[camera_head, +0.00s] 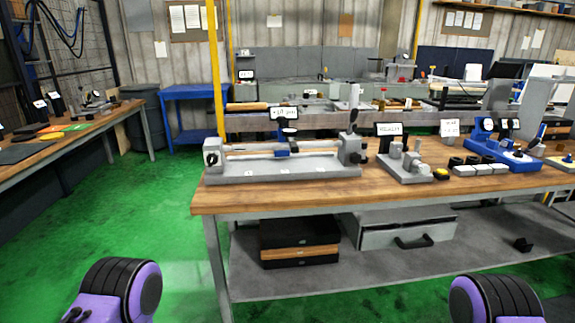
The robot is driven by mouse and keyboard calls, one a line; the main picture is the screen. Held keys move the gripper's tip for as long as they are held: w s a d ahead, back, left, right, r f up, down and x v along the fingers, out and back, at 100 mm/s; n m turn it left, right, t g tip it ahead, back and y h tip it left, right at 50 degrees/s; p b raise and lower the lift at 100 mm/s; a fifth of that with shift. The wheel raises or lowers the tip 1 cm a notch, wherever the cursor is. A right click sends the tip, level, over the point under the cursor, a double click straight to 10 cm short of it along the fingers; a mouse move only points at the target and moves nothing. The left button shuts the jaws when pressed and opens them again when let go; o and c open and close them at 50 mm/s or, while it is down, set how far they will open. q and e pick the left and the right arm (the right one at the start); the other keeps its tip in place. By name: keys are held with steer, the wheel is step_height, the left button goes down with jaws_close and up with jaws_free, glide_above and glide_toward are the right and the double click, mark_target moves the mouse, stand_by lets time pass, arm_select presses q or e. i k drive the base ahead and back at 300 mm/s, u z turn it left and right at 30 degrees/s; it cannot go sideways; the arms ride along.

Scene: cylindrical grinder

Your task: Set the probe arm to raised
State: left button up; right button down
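A long grey bench device (285,165) sits at the left end of the wooden workbench, with a knob block at its left end and a grey block with an upright post at its right end. A small blue carriage (283,148) is midway along it, with a dark round part on top under a labelled sign. Farther right is a blue instrument (500,148) with a round head. I cannot tell which part is the probe arm or how it is set; the labels are too small to read. Neither gripper shows; only my purple and black arm parts appear at the bottom.
The workbench (300,204) has a lower shelf with a dark box (300,232) and a grey drawer case (405,229). A small grey fixture (405,163) stands on top. Another bench (60,146) is at left. Green floor (115,205) between the benches is clear.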

mark_target(290, 133)
steer(key=u, duration=0.8)
steer(key=i, duration=0.5)
